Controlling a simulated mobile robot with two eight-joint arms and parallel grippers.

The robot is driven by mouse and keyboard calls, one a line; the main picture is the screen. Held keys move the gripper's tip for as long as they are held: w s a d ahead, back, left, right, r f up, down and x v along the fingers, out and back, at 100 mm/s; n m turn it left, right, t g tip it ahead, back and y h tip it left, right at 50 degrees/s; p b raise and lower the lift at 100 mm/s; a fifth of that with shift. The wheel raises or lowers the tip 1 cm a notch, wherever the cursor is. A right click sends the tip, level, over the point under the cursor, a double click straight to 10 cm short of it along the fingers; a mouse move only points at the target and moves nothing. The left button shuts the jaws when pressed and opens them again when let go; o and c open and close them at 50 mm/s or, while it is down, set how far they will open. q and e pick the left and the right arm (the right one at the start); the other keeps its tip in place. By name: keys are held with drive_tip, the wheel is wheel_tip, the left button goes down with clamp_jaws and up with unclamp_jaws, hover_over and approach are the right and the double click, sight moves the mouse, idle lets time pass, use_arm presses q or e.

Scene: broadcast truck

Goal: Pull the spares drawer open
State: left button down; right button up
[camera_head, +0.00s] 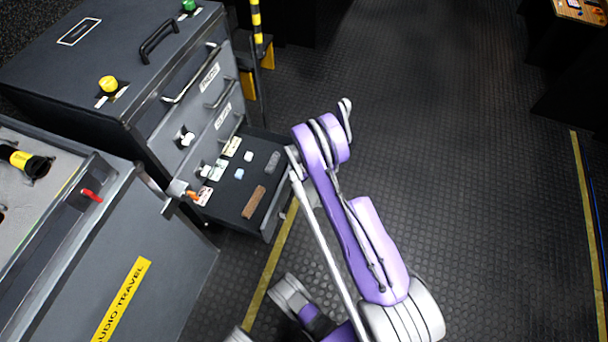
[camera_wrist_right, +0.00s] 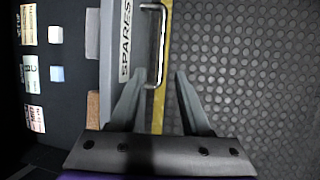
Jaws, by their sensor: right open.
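The spares drawer (camera_head: 230,208) is the low drawer of the dark cabinet and stands pulled out, its inside exposed. In the right wrist view its grey front carries the word SPARES (camera_wrist_right: 125,40) and a metal bar handle (camera_wrist_right: 154,45). In the head view my purple right arm hides the gripper and much of the drawer front. My left gripper is not in view.
The drawer holds a brown block (camera_head: 253,202), small pale blocks and label cards (camera_head: 218,170). Two shut drawers with handles (camera_head: 221,93) are above it. A case marked AUDIO TRAVEL (camera_head: 122,300) stands at the left. Ribbed floor (camera_head: 440,130) is clear to the right.

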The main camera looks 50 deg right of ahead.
drive_tip(key=shift+p+v, duration=0.3)
drive_tip(key=shift+v, duration=1.55)
